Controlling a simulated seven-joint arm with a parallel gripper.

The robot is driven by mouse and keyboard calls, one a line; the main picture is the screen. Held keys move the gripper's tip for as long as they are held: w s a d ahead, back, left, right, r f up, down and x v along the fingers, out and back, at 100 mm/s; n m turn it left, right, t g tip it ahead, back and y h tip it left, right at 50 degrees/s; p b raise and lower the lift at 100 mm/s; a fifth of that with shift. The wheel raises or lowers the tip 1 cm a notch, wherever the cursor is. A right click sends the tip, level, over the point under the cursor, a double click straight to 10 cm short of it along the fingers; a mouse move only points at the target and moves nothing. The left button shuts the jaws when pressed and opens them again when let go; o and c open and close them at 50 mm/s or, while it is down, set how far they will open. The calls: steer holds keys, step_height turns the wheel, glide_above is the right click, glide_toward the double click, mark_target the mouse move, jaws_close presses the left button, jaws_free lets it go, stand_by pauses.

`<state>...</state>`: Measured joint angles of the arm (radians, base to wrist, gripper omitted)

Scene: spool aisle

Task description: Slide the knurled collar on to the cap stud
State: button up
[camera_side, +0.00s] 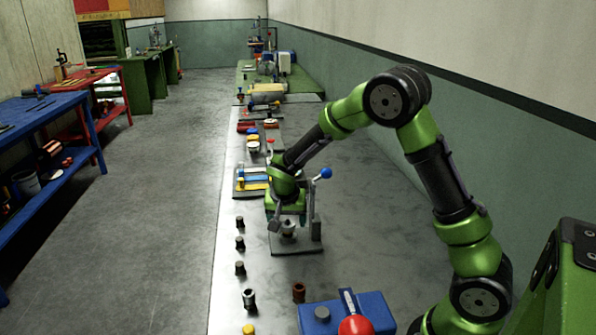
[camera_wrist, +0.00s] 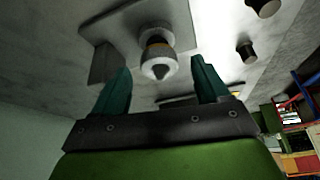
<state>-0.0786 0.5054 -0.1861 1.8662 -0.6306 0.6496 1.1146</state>
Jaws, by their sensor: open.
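In the wrist view a round upright fitting stands on a grey base plate (camera_wrist: 104,27). It has a pale metal ring (camera_wrist: 150,71) around a dark pointed tip (camera_wrist: 160,72), with a brassy band (camera_wrist: 157,42) behind. The tip looks like the cap stud; I cannot tell for certain whether the pale ring is the knurled collar. My gripper (camera_wrist: 162,75) is open, a teal finger on each side of the fitting, with visible gaps. In the side view my gripper (camera_side: 290,220) is low over the same base plate (camera_side: 297,248), partly hiding the fitting (camera_side: 288,230).
A lever with a blue ball (camera_side: 325,173) rises close beside my gripper. Several dark knobs (camera_side: 240,243) line the bench's left edge. A brown cylinder (camera_side: 298,292) and a blue box (camera_side: 372,310) with a red ball sit in front. The bench right of the plate is clear.

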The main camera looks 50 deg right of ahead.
steer(key=v, duration=1.7)
steer(key=s+a+r+n+t+y, duration=0.1)
steer(key=s+a+n+t+y, duration=0.1)
steer(key=s, duration=0.7)
steer(key=s+a+r+n+t+y, duration=0.2)
steer(key=s+a+n+y, duration=0.2)
steer(key=s, duration=0.5)
steer(key=shift+a+n+t, duration=0.3)
steer(key=shift+a+n, duration=0.3)
steer(key=shift+a, duration=0.05)
